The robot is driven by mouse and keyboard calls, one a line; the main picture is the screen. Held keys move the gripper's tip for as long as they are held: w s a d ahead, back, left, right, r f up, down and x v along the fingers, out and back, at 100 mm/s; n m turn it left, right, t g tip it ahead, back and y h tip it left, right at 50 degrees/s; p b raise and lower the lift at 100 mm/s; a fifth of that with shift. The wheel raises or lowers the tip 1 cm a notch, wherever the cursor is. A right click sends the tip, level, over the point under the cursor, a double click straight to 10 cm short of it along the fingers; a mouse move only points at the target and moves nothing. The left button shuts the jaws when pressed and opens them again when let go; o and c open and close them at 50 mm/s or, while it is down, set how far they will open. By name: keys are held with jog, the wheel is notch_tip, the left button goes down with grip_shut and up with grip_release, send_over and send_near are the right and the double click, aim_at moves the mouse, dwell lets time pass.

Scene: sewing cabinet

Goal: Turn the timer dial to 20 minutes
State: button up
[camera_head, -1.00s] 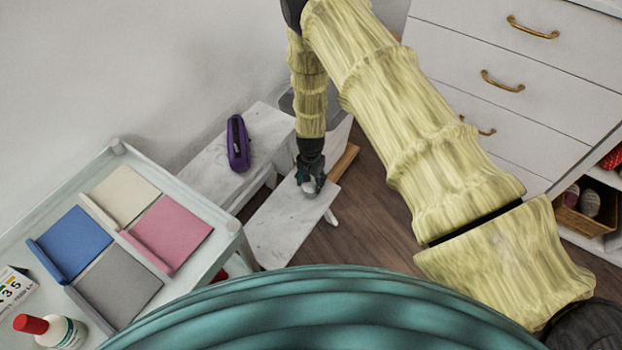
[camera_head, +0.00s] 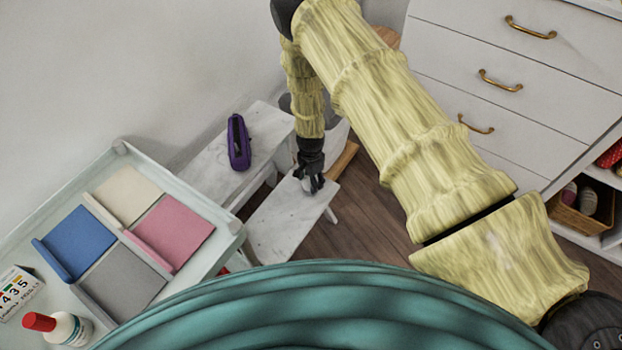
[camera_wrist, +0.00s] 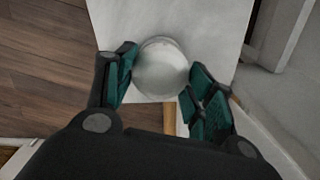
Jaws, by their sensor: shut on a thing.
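The timer, a small round pale grey-white thing (camera_head: 308,185), stands on the lower white marble-patterned step. In the wrist view its round top (camera_wrist: 160,68) fills the space between the teal-padded fingers. My gripper (camera_head: 311,181) points down over it and is shut on it, with fingers at its left and right sides; it also shows in the wrist view (camera_wrist: 163,66). I cannot make out any minute marks or a pointer on the dial. In the head view the fingers partly hide the timer.
The lower step (camera_head: 270,233) is otherwise bare. A purple object (camera_head: 238,142) lies on the higher step (camera_head: 205,165). A pale tray-topped cart (camera_head: 228,222) with coloured pads stands at the left. A white drawer cabinet (camera_head: 505,50) stands at the right, above wooden floor.

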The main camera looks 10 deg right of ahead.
jog(key=shift+m, duration=0.9)
dwell(1.2)
jog(key=o, duration=1)
notch_tip(320, 180, up, 12)
dwell(0.4)
